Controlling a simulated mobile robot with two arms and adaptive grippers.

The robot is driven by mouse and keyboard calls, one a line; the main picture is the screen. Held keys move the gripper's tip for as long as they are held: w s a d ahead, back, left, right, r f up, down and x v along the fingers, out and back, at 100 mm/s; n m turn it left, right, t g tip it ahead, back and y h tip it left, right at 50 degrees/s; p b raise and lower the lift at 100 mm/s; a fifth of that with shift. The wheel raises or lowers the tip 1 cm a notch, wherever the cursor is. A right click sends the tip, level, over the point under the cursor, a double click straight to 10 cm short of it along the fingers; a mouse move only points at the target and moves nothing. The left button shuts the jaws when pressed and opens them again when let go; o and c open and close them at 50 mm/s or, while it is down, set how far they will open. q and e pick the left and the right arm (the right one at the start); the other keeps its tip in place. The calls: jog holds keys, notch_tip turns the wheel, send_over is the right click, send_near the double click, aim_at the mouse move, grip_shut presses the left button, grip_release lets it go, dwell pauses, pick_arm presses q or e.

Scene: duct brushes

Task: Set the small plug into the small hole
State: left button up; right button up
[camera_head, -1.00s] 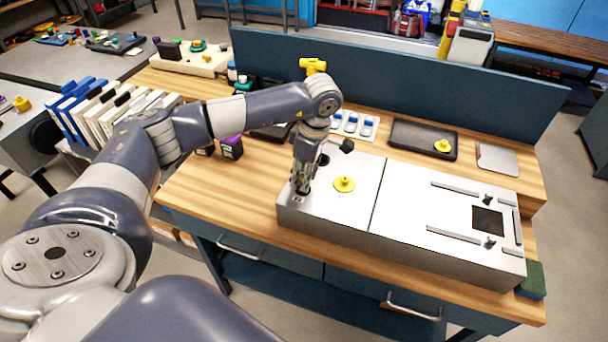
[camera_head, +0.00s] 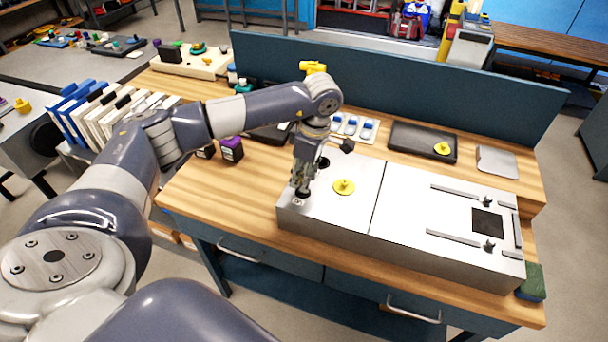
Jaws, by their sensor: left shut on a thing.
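My left gripper (camera_head: 303,191) points down over the left front corner of the grey metal duct box (camera_head: 400,215). It is shut on a small dark thing, likely the small plug, mostly hidden by the fingers. The small hole is not clearly visible; the fingers cover the top around that corner. A dark round hole (camera_head: 324,162) shows behind the gripper. A yellow plug (camera_head: 344,187) with a knob sits on the box top to the right of the gripper. Another yellow plug (camera_head: 442,148) lies in the black tray (camera_head: 400,139). My right gripper is out of view.
The box's right part has rails and a dark square opening (camera_head: 488,221). Purple-topped dark bottles (camera_head: 231,149) stand left of the box. A grey plate (camera_head: 497,161) and a green sponge block (camera_head: 532,282) lie to the right.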

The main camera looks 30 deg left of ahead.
pick_arm(q)
jog(key=shift+f, duration=0.1)
dwell(0.4)
jog(key=o, duration=0.4)
notch_tip(320, 180, up, 11)
jog(key=d+p, duration=0.1)
jog(key=p, duration=0.5)
jog(key=shift+w+d, duration=0.2)
jog(key=shift+d, duration=0.1)
dwell(0.6)
